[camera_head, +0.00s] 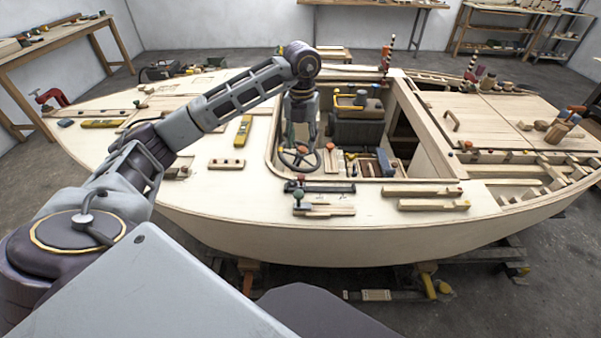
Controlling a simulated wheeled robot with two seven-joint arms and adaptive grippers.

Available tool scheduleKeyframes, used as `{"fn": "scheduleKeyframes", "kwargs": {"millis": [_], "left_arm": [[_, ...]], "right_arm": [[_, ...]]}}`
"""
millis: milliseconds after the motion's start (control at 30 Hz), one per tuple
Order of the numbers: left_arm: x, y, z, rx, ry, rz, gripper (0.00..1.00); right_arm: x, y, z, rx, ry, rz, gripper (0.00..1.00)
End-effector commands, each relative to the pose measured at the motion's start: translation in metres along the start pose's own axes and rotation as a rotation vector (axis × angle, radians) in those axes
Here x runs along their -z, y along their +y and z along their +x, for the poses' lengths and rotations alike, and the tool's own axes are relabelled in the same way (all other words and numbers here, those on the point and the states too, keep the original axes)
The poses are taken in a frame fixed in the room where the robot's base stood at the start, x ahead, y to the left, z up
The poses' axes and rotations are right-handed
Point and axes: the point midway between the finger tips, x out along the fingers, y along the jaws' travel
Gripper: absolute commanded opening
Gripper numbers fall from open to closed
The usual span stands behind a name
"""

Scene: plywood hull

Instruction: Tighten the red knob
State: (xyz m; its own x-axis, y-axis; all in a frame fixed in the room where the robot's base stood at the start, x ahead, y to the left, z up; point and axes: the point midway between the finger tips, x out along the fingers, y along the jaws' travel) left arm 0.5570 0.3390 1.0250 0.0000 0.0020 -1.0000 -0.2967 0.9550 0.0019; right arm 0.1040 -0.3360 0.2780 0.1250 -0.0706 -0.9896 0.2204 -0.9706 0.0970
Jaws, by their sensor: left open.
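My left gripper (301,143) points straight down at the front left of the cockpit opening, its fingers apart and nothing seen between them. Just below it is a dark steering wheel (286,162) with an orange-red spot at its hub. A small red knob (330,146) stands just right of the wheel, apart from the gripper. Another small reddish knob (300,180) stands on the near deck. I cannot tell which of these is the task's red knob. My right gripper is out of view.
The pale plywood hull (330,240) rests on supports. A dark seat (358,128) stands in the cockpit. Wooden strips (430,205) and a yellow level (243,131) lie on the deck. A workbench (60,45) stands at the left; the left foredeck has bare patches.

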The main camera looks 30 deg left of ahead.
Motion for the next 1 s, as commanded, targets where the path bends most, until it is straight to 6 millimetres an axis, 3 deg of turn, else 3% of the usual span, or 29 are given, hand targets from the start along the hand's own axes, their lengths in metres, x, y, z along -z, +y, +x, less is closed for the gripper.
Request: {"fn": "scheduleKeyframes", "kwargs": {"millis": [367, 667, 1000], "left_arm": [[0.0, 0.0, 0.021, 0.0, 0.002, 0.001, 0.45], [0.001, 0.0, 0.059, -0.001, 0.003, 0.001, 0.45], [0.001, -0.001, 0.104, 0.001, 0.003, 0.001, 0.45]], "right_arm": [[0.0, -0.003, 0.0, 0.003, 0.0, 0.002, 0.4], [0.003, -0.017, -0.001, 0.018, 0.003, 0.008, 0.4], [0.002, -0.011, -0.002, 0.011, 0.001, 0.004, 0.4]]}}
